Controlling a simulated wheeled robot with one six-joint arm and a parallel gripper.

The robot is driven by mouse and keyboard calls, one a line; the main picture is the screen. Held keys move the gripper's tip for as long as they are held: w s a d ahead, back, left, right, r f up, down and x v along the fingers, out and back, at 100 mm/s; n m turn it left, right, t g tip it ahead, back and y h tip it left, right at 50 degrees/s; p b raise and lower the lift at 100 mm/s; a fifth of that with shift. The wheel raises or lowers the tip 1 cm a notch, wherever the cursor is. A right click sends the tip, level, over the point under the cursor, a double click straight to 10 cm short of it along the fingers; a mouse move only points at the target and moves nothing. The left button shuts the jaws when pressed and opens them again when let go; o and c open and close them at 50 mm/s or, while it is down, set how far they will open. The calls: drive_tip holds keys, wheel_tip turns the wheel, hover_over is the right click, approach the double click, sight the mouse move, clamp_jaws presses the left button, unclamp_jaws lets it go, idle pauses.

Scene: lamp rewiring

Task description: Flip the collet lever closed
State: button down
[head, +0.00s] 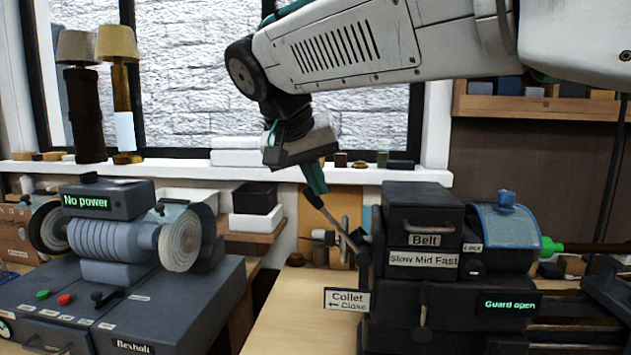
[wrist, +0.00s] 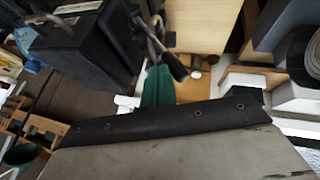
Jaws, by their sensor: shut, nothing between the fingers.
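The collet lever (head: 342,234) is a slim metal arm at the headstock's left end, slanting up to the left. In the wrist view a grey metal arm with a dark knob (wrist: 174,66) shows beside the headstock. My gripper (head: 314,190) points down at the lever's upper end, its teal fingers together and empty. The teal fingers also show in the wrist view (wrist: 157,84), close to the knob. I cannot tell whether they touch the lever.
A grinder or buffer labelled "No power" (head: 85,202) stands on a dark cabinet at left. A blue guard (head: 503,225) is on the lathe's right, with a "Guard open" display (head: 509,304). Bins (head: 255,208) stand behind. Bare bench (head: 290,315) lies between the machines.

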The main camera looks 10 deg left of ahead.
drive_tip(key=s+d+r, duration=0.1)
drive_tip(key=s+r, duration=0.4)
drive_tip(key=r, duration=0.6)
drive_tip(key=shift+s, duration=0.15)
